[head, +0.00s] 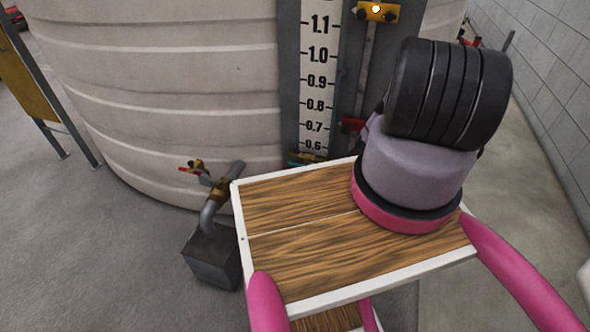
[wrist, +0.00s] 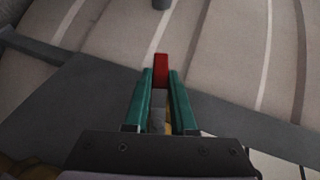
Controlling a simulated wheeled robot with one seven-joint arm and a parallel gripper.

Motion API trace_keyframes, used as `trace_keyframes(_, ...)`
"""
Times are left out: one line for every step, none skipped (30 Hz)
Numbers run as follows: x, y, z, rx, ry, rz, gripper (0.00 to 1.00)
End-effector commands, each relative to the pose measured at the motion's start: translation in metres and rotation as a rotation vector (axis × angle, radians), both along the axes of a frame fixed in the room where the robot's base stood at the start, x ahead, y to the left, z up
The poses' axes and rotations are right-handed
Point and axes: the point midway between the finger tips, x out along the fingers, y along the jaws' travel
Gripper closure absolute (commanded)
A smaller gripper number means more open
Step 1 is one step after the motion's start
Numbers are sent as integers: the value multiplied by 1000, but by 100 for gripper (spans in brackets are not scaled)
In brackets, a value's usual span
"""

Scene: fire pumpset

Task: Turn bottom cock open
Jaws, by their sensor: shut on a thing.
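In the wrist view, the red handle of a cock (wrist: 160,68) stands between the two green fingers of my gripper (wrist: 161,80). The fingers are shut on it. Below it, between the fingers, a grey piece and a brassy yellow part show, partly hidden by my gripper. In the head view, only a bit of green from my gripper (head: 300,159) shows at the foot of the level scale, with a yellowish part by it. My arm and the wooden top hide most of the bottom cock there.
A large ribbed beige tank (head: 170,90) stands behind, with a numbered level scale (head: 318,80). A lit brass fitting (head: 377,11) sits higher up. At left, a pipe valve (head: 195,169) leads down to a dark box (head: 212,255).

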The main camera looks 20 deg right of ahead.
Motion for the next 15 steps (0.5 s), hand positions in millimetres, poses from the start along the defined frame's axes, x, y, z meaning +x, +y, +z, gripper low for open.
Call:
trace_keyframes(1, 2, 1, 16, -18, 6, 100)
trace_keyframes(2, 2, 2, 31, -28, 5, 100)
trace_keyframes(2, 2, 2, 49, -38, 5, 100)
trace_keyframes(1, 3, 3, 62, -46, 5, 100)
trace_keyframes(2, 2, 3, 74, -53, 4, 100)
trace_keyframes(2, 2, 4, 89, -63, 3, 100)
trace_keyframes(2, 2, 5, 99, -68, 2, 100)
trace_keyframes(2, 3, 5, 107, -75, 3, 100)
trace_keyframes(2, 2, 6, 118, -81, 1, 100)
trace_keyframes(2, 2, 6, 126, -85, 0, 100)
trace_keyframes(2, 2, 7, 132, -90, 0, 100)
trace_keyframes(2, 1, 7, 140, -93, -2, 100)
trace_keyframes(2, 1, 8, 145, -97, -1, 100)
trace_keyframes(3, 1, 8, 149, -99, -2, 100)
trace_keyframes(3, 1, 8, 154, -102, -3, 100)
